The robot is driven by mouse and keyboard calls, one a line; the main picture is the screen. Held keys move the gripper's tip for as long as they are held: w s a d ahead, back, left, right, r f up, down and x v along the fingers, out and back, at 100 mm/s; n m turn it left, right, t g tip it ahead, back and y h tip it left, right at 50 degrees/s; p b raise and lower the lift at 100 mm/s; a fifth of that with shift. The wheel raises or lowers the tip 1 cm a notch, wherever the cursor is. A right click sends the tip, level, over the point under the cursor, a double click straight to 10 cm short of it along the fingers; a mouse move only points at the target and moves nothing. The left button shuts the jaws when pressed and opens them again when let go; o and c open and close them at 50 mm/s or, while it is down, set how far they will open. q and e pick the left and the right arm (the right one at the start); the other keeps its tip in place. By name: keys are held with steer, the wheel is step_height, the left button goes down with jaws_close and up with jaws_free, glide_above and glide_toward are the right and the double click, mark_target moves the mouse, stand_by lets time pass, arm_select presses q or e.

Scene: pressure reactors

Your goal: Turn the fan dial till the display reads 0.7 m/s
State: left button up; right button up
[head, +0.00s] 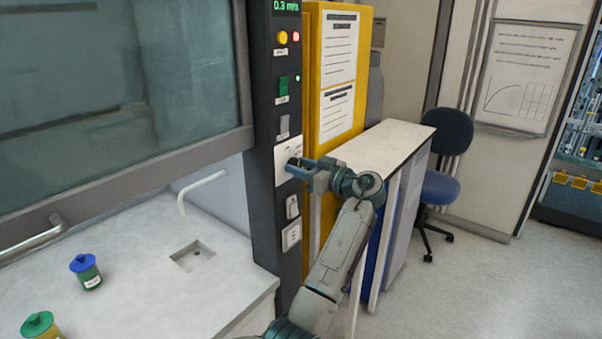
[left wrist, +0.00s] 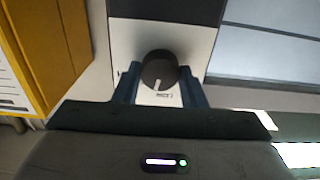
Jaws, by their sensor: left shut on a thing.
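The display (head: 287,6) at the top of the dark control column reads 0.3 m/s in green. The fan dial (left wrist: 159,66) is a round black knob with a pale pointer line, on a white plate (left wrist: 124,40) with print below the knob. My left gripper (head: 297,168) reaches the plate on the column in the head view and hides most of the dial there. In the left wrist view my left gripper (left wrist: 160,88) has one blue finger on each side of the dial and is shut on it. My right gripper is not in view.
Sockets (head: 291,235) sit below. The fume hood sash (head: 120,90) is at left; a yellow cabinet (head: 312,60) and white-topped bench (head: 385,143) stand right.

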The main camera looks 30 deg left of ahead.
arm_select(q)
steer(key=shift+m+b, duration=1.3)
steer(key=shift+m, duration=2)
steer(key=o, duration=1)
steer(key=shift+w, duration=0.1)
steer(key=shift+d, duration=0.1)
